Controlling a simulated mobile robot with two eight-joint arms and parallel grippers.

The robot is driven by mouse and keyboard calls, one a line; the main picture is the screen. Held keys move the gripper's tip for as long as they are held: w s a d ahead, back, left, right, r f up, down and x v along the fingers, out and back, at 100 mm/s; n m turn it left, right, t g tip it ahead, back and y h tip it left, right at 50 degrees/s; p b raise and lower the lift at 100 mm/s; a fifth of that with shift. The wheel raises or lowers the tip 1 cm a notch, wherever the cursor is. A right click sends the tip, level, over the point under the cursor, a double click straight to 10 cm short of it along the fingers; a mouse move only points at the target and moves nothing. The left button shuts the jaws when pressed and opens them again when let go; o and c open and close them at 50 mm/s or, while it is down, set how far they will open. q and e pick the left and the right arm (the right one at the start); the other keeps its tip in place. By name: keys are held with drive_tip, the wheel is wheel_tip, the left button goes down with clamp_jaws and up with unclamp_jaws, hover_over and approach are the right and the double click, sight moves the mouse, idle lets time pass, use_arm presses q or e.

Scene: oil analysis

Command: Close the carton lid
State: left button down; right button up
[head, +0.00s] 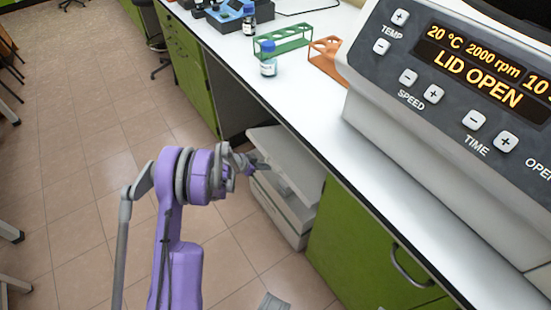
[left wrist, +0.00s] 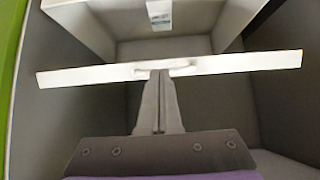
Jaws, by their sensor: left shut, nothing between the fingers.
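A grey-white box-like unit (head: 280,212) stands on the floor in the gap under the bench, with a pale slab-like upper part (head: 290,160) over its lower body. I cannot tell clearly which part is the carton lid. My left gripper (head: 260,165) reaches to the upper left of this unit. In the left wrist view, the shut, empty fingers (left wrist: 159,78) point at a thin white panel (left wrist: 90,73) running across the picture. Their tips are at a pale slot or handle on its edge; I cannot tell whether they touch it. A dark grey-walled space lies behind the panel.
The white bench top (head: 340,135) overhangs the unit, with green cabinets (head: 345,245) beside it. A centrifuge (head: 440,110) reading LID OPEN, a green rack (head: 283,40), an orange rack (head: 325,50) and a bottle (head: 268,66) stand on top.

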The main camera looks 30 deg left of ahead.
use_arm(q)
wheel_tip(320, 180, down, 17)
drive_tip(key=s+a+b, duration=0.1)
drive_tip(key=s+b, duration=0.2)
drive_tip(key=b, duration=0.3)
drive_tip(key=shift+a+f, duration=0.2)
drive_tip(key=shift+a, duration=0.15)
use_arm(e)
drive_tip(key=s+x, duration=0.1)
drive_tip(key=x, duration=0.6)
drive_tip(key=shift+s+f, duration=0.2)
drive_tip(key=shift+f, duration=0.5)
drive_tip(key=shift+a, duration=0.1)
